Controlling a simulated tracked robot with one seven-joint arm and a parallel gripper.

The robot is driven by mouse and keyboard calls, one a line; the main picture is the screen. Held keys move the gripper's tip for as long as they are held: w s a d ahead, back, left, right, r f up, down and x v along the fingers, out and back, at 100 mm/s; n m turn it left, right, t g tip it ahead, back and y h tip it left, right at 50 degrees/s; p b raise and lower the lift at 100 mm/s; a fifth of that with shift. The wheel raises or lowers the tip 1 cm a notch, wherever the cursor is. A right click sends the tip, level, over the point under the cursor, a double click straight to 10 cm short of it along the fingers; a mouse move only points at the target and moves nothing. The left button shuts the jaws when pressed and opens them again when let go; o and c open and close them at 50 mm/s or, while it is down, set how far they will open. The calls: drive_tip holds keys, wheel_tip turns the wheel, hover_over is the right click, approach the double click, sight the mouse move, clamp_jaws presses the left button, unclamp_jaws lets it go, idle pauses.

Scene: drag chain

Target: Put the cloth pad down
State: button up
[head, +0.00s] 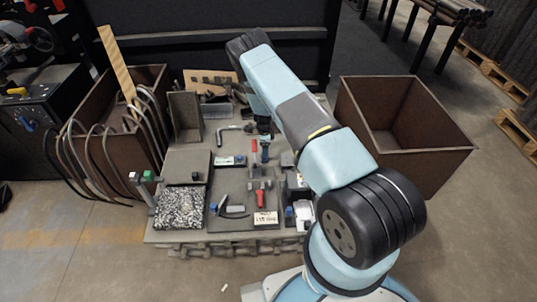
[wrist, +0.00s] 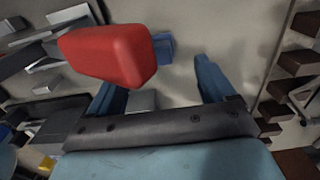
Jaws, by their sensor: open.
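A black-and-white speckled pad (head: 181,208), which looks like the cloth pad, lies flat at the front left of the work table in the head view. I cannot make it out in the wrist view. My gripper (wrist: 160,78) is open in the wrist view, with two blue fingers apart and no pad between them. A red block-like piece (wrist: 112,55) covers part of the left finger; I cannot tell if they touch. In the head view my arm reaches over the table's back, and its gripper is mostly hidden and unclear, well away from the pad.
The work table (head: 160,236) is crowded with tools, trays and small parts. A brown bin (head: 425,150) stands to its right. Another brown bin (head: 140,160) with several curved hoses stands to its left. Bare floor (head: 90,260) lies in front.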

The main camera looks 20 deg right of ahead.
wheel_tip(320, 180, up, 31)
drive_tip(key=a+n+t+y, duration=0.1)
drive_tip(key=a+n, duration=0.1)
drive_tip(key=n, duration=0.2)
drive_tip(key=s+r+n, duration=0.1)
drive_tip(key=s+r, duration=0.2)
drive_tip(key=r, duration=0.4)
drive_tip(key=s+r+n+t+y, duration=0.1)
drive_tip(key=s+r+n, duration=0.15)
drive_tip(key=r, duration=0.45)
drive_tip(key=s+r+n, duration=0.1)
drive_tip(key=s+r, duration=0.2)
drive_tip(key=r, duration=0.3)
drive_tip(key=s+r+n+t, duration=0.2)
drive_tip(key=s+r+n, duration=0.4)
drive_tip(key=s+r, duration=1.2)
drive_tip(key=s+d+n+h, duration=0.1)
drive_tip(key=s+n, duration=0.1)
drive_tip(key=s, duration=0.8)
drive_tip(key=s+d+r+n+t+h, duration=0.1)
drive_tip(key=s+d+n, duration=0.1)
drive_tip(key=s, duration=0.7)
drive_tip(key=shift+s+r+n+t, duration=0.15)
drive_tip(key=shift+s+n+t, duration=0.2)
drive_tip(key=shift+n, duration=0.5)
